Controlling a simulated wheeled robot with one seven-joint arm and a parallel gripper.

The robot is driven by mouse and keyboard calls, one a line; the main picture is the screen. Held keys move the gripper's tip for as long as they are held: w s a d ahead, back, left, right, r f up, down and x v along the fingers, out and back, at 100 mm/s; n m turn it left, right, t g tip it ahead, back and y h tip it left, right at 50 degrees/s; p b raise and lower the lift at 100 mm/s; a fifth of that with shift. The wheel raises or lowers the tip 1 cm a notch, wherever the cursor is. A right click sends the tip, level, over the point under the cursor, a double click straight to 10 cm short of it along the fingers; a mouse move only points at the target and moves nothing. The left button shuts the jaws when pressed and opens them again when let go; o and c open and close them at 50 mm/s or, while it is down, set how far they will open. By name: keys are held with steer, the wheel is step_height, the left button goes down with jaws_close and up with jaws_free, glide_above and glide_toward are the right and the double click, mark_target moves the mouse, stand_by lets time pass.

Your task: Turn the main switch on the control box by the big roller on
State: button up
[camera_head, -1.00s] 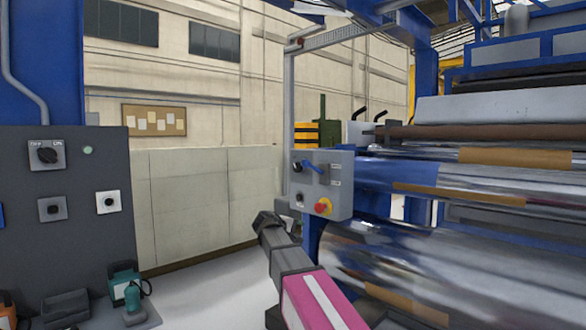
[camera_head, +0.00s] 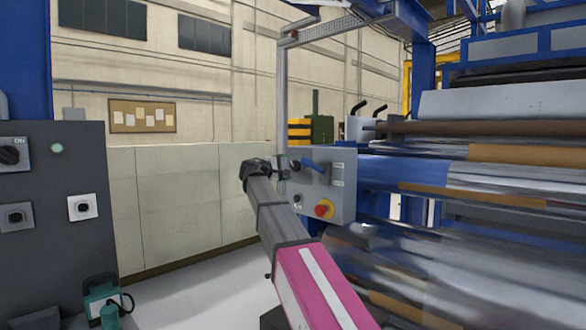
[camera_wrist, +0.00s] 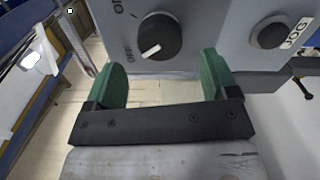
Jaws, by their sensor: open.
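The grey control box (camera_head: 340,180) stands beside the big roller (camera_head: 410,262), with a blue handle and a red-and-yellow stop button on its face. My gripper (camera_head: 275,168) is at the box's left side in the head view, partly covering it. In the wrist view, a black rotary switch (camera_wrist: 152,38) with OFF and ON marks lies just beyond my gripper (camera_wrist: 162,70). The switch's white mark points towards OFF. The green-padded fingers are apart and empty, with the switch between and slightly beyond them. No contact shows.
A round JOG button (camera_wrist: 270,33) is on the panel, right of the switch. A dark grey cabinet (camera_head: 60,210) with other knobs stands at the left. Pale floor (camera_head: 205,295) lies between it and the machine.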

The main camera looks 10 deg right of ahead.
mark_target(292, 166)
steer(key=shift+x, duration=2.45)
steer(key=c, duration=0.9)
